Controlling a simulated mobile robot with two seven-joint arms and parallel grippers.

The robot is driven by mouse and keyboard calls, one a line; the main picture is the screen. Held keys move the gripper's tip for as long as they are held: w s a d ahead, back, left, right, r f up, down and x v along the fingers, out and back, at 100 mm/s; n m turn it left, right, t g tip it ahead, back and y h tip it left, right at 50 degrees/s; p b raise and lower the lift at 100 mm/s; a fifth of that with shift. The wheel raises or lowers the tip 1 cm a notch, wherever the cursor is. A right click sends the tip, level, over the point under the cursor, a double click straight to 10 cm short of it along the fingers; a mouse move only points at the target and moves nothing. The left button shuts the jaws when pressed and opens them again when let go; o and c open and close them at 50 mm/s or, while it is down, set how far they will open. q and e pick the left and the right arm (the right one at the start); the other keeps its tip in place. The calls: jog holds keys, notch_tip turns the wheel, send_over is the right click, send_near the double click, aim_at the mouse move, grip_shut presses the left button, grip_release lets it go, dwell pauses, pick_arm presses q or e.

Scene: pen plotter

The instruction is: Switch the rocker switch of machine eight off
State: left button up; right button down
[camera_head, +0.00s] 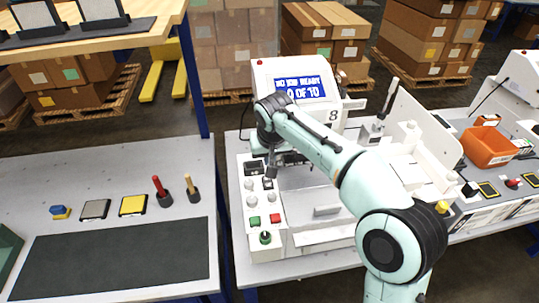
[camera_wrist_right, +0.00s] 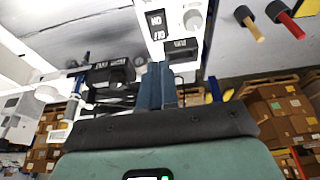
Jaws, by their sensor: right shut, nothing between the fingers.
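Machine eight (camera_head: 290,70) is the white plotter with a lit blue screen and an "8" on its front. Its control panel is on its left side. The small black rocker switch (camera_head: 267,183) sits there beside a white knob; it also shows in the right wrist view (camera_wrist_right: 157,24) with white ON/OFF lettering. Which side is pressed I cannot tell. My right gripper (camera_head: 270,172) points down at the panel, just behind the switch. In the wrist view its fingers (camera_wrist_right: 158,68) are together and empty, with the switch beyond their tips; contact cannot be told. My left gripper is out of view.
A black display (camera_head: 252,168) is beside the switch. A green button (camera_head: 254,220), a red button (camera_head: 275,218) and a dark knob (camera_head: 265,237) are nearer me. My right arm crosses the machine. The left table holds a dark mat (camera_head: 115,262), pads and two pens.

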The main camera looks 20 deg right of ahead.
aim_at(268, 183)
jog(key=x, duration=0.8)
jog(key=shift+s+f, duration=0.2)
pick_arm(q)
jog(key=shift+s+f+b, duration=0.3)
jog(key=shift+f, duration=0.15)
pick_arm(e)
jog(key=shift+w+f, duration=0.1)
jog(key=shift+f, duration=0.4)
jog(key=shift+f, duration=0.4)
jog(key=shift+s+a+f+b, duration=0.2)
jog(key=shift+s+b, duration=0.2)
jog(key=shift+s, duration=0.05)
jog(key=shift+s+r, duration=0.1)
jog(key=shift+s, duration=0.25)
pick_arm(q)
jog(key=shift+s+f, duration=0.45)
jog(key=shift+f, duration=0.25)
